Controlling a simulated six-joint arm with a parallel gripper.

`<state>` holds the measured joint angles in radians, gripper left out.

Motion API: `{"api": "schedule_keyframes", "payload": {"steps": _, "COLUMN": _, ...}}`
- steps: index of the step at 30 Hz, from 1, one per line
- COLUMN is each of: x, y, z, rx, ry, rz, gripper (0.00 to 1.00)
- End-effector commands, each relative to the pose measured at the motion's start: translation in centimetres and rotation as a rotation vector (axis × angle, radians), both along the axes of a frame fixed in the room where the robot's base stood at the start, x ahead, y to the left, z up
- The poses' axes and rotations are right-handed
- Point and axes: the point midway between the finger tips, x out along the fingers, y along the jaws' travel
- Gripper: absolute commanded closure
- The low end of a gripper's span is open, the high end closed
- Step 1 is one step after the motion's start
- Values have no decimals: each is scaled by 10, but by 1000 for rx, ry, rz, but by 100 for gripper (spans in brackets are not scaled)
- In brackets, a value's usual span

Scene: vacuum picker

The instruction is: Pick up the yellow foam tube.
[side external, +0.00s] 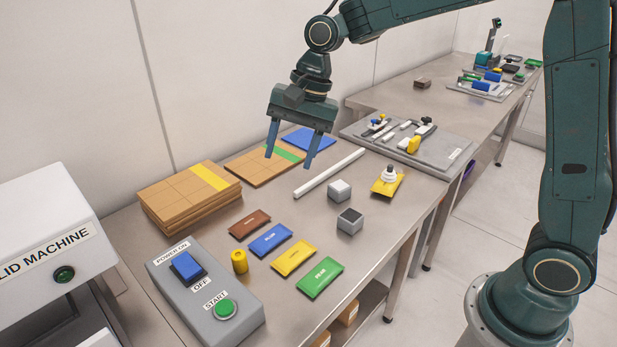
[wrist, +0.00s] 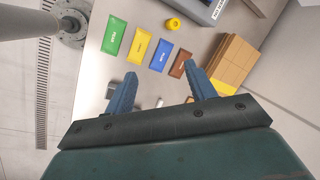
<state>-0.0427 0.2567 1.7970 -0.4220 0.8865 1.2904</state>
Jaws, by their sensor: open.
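The yellow foam tube (side external: 239,262) is a short cylinder standing upright on the steel table, just right of the grey switch box. In the wrist view the yellow tube (wrist: 173,24) shows near the top edge, with a darker round centre on its end. My gripper (side external: 289,161) is open and empty, in the air above the far part of the table, well away from the tube. In the wrist view my gripper's two blue fingers (wrist: 160,70) are apart, with nothing held between them.
Brown, blue, yellow and green packets (side external: 270,239) lie beside the tube. The switch box (side external: 218,310) stands close by. Cardboard stacks (side external: 190,197), two grey cubes (side external: 350,221), a white rod (side external: 329,173) and a tool tray (side external: 450,158) lie farther off.

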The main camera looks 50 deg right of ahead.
Motion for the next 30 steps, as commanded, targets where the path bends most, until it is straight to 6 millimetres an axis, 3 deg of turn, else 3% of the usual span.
{"api": "schedule_keyframes", "payload": {"steps": 9, "x": 49, "y": 24, "z": -60, "rx": 75, "ry": 167, "rz": -198, "gripper": 45}}
{"api": "schedule_keyframes", "payload": {"steps": 18, "x": 77, "y": 44, "z": -118, "rx": 119, "ry": 315, "rz": -368, "gripper": 45}}
{"api": "schedule_keyframes", "payload": {"steps": 24, "x": 84, "y": 50, "z": -136, "rx": 129, "ry": 361, "rz": -422, "gripper": 45}}
{"api": "schedule_keyframes", "payload": {"steps": 30, "x": 84, "y": 51, "z": -138, "rx": 130, "ry": 367, "rz": -430, "gripper": 45}}
